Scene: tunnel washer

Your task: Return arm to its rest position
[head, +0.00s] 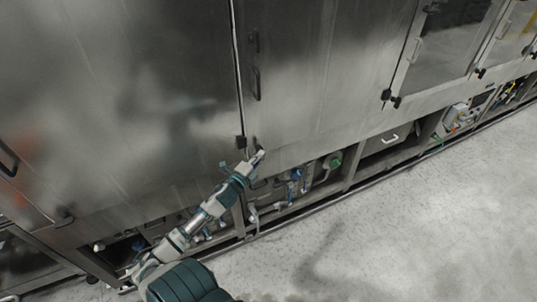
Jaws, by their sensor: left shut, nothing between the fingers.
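My left gripper (258,156) is at the end of my left arm, which reaches up from the bottom left in the head view. Its fingers are together and hold nothing. It is in front of the lower edge of the steel tunnel washer (320,70), near the bottom of the seam between two panels. I cannot tell whether the fingertips touch the panel. My right gripper is out of view.
A dark handle (256,84) and a latch (240,142) sit by the seam above my gripper. Pipes and valves, one with a green part (333,161), fill the open bay below. The grey floor (420,230) at right is clear.

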